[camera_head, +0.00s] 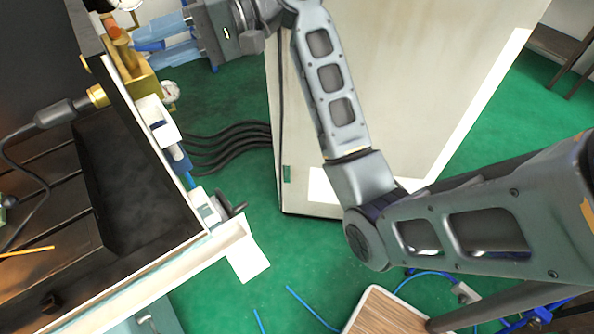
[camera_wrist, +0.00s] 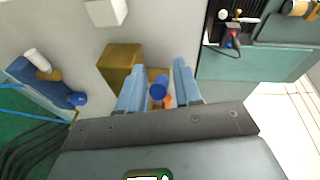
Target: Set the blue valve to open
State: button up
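My gripper (camera_wrist: 157,74) is open in the wrist view, its two light blue fingers apart. A dark blue cylindrical knob (camera_wrist: 158,87) shows between the fingers, with a small orange part (camera_wrist: 168,102) beside it. I cannot tell whether either finger touches the knob. A gold block (camera_wrist: 119,65) is just behind the left finger. In the head view my gripper (camera_head: 146,52) reaches in from the right toward the gold block (camera_head: 140,82) with an orange-red piece (camera_head: 113,31) on top. The knob between the fingers is not clear there.
A white gauge (camera_head: 170,91) is close below my fingers in the head view. A black handwheel (camera_head: 236,209) is at the bench corner. Black hoses (camera_head: 230,147) run to a pale cabinet (camera_head: 415,70). Green floor lies between.

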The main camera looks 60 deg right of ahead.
jog(key=s+r+m+t+h+b, duration=0.1)
jog(key=s+m+t+h+b, duration=0.1)
jog(key=s+m+t+h, duration=0.45)
jog(key=s+f+n+h, duration=0.3)
jog(key=s+f+h, duration=0.4)
jog(key=s+f, duration=0.9)
jog(key=shift+s+d+f+g, duration=0.2)
jog(key=shift+f+g, duration=0.15)
jog(key=shift+f, duration=0.85)
jog(key=shift+o, duration=0.2)
